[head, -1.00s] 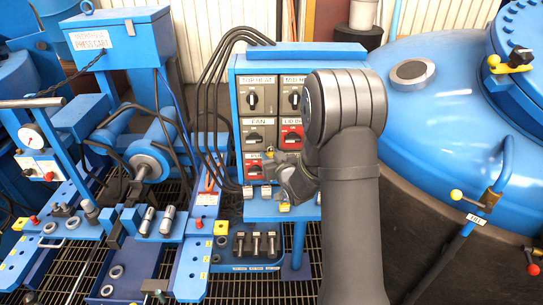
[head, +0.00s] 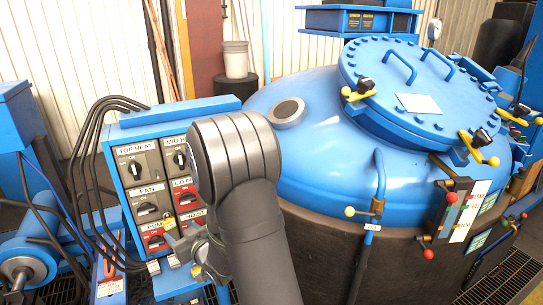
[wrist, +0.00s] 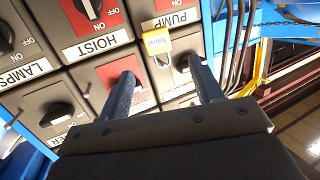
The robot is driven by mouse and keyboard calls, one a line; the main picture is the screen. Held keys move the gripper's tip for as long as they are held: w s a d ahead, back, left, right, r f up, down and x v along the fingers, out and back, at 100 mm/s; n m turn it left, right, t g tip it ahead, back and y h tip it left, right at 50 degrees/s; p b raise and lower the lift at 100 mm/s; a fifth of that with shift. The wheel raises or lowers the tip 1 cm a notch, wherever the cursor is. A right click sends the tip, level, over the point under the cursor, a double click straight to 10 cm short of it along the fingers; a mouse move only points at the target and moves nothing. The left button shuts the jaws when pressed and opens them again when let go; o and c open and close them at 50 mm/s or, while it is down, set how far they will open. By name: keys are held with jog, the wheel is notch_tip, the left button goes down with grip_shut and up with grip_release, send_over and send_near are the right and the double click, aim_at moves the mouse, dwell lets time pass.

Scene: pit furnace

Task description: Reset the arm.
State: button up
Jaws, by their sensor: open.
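My gripper (head: 188,250) is at the lower part of the blue switch panel (head: 180,112) in the head view, partly hidden by my own arm. In the wrist view my gripper (wrist: 163,84) is open, its two dark fingers apart and pointing at the panel face. I see nothing held between them. A yellow padlock or tag (wrist: 157,43) hangs by the switch labelled PUMP, just beyond the fingertips. Whether a finger touches the panel I cannot tell.
Black cables (head: 88,150) loop along the panel's left side. The large blue-topped furnace (head: 330,180) stands to the right, with its bolted lid (head: 420,85) and yellow-handled clamps. A grey bucket (head: 236,58) stands behind. Open floor grating (head: 505,280) lies at the lower right.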

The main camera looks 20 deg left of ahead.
aim_at(170, 222)
jog(key=shift+x, duration=3.35)
jog(key=shift+w+d, duration=0.1)
